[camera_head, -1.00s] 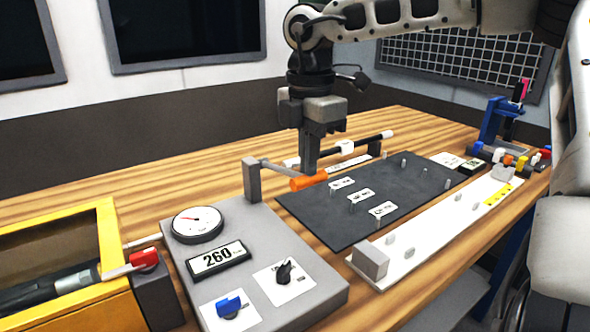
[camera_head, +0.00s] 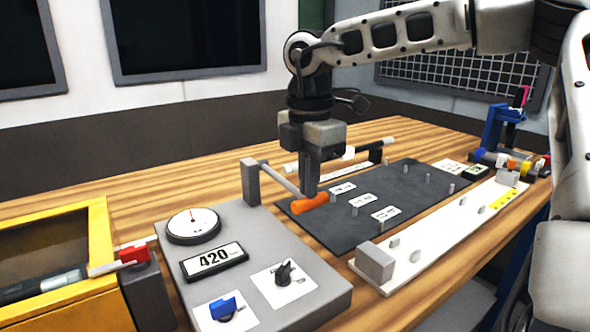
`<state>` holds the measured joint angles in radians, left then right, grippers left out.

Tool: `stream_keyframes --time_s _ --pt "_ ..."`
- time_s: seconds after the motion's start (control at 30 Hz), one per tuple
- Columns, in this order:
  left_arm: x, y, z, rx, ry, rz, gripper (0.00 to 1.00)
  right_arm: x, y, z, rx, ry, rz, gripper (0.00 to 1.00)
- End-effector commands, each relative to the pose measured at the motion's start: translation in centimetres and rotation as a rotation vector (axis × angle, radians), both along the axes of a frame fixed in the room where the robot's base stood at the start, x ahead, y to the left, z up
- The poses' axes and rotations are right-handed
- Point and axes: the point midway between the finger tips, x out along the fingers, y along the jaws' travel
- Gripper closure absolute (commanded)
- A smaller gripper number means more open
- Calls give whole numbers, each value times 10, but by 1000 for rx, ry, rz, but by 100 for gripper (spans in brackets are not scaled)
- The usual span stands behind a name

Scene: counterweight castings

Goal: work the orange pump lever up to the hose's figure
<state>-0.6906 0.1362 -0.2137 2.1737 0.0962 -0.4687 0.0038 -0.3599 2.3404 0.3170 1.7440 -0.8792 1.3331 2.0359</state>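The orange lever handle (camera_head: 312,203) sits at the end of a grey rod that runs from a grey post on the pump box (camera_head: 240,262). My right gripper (camera_head: 311,190) points down with its fingers at the handle's upper side; whether they grip it or only touch it is hard to tell. The round gauge (camera_head: 193,224) has its red needle pointing about straight up. A blue switch (camera_head: 223,308) and a black knob (camera_head: 284,273) are on the box. My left gripper is not in view.
A yellow-framed case (camera_head: 98,235) with a dark cylinder and a red-handled valve (camera_head: 133,254) stands at left. A dark mat (camera_head: 400,197) with pegs and labels lies right of the lever. A white rail (camera_head: 430,240) and a blue stand (camera_head: 497,122) are further right.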

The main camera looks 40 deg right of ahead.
Motion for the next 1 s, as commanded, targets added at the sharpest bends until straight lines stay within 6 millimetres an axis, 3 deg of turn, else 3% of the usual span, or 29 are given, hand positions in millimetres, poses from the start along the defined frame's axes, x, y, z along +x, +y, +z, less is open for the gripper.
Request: stream_keyframes --time_s 0.13,0.43,1.0 --pt "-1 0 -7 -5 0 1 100 0 -1 -11 -1 0 -1 100" --pt "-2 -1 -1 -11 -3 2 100 0 0 -8 0 0 -1 100" --pt "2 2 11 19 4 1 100 0 0 32 0 1 -2 100"
